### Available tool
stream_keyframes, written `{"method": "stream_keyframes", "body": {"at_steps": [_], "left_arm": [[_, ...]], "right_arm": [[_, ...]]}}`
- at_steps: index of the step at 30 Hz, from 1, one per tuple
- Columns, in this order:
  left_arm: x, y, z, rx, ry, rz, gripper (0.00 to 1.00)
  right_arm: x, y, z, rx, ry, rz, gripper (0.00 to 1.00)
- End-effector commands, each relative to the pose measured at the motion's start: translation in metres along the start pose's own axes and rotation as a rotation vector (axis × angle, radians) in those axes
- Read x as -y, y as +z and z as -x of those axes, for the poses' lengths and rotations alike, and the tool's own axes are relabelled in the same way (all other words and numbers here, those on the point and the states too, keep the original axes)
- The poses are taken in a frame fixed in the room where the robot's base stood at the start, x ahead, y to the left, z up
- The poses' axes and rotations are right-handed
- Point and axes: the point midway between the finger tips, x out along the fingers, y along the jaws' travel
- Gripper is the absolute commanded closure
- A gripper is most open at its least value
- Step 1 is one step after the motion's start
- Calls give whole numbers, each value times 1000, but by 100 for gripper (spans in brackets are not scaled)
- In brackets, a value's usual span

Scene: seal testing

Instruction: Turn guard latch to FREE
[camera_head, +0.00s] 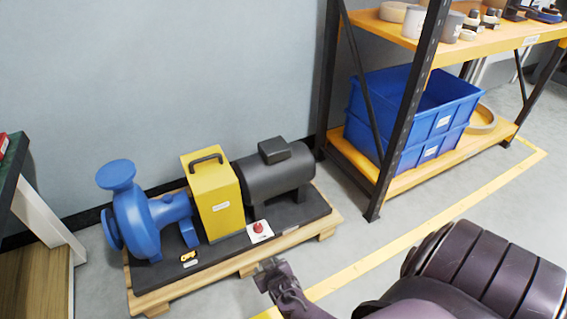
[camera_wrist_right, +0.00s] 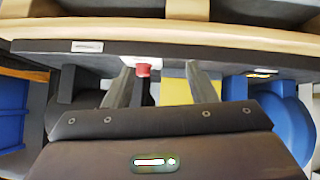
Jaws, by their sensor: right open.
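A red knob (camera_head: 258,226) sits on a small white plate (camera_head: 262,236) at the front edge of the dark pump base, right of the yellow guard (camera_head: 214,195). I take it to be the guard latch; its setting cannot be read. My right gripper (camera_head: 269,265) is in front of the base, just below the knob in the head view. In the right wrist view, the open fingers (camera_wrist_right: 160,82) appear on either side of the red knob (camera_wrist_right: 143,70), which shows nearer the left finger. Contact cannot be told. My left gripper is not in view.
A blue pump (camera_head: 140,220) and a dark motor (camera_head: 273,175) flank the guard on a wooden pallet (camera_head: 250,262). A shelf with blue crates (camera_head: 410,115) stands right. Floor between is clear.

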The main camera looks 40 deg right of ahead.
Motion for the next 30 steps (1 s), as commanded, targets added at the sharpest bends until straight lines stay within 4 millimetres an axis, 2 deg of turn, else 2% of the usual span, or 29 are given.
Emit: {"method": "stream_keyframes", "body": {"at_steps": [1, 18, 24, 30], "left_arm": [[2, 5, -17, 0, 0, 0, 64], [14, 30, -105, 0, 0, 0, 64], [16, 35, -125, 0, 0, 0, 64], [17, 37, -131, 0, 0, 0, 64]], "right_arm": [[-1, -2, 12, 18, -6, 10, 48], [4, 39, 87, 201, -86, 111, 48], [4, 51, 107, 247, -107, 134, 48], [5, 58, 114, 267, -117, 145, 48]]}}
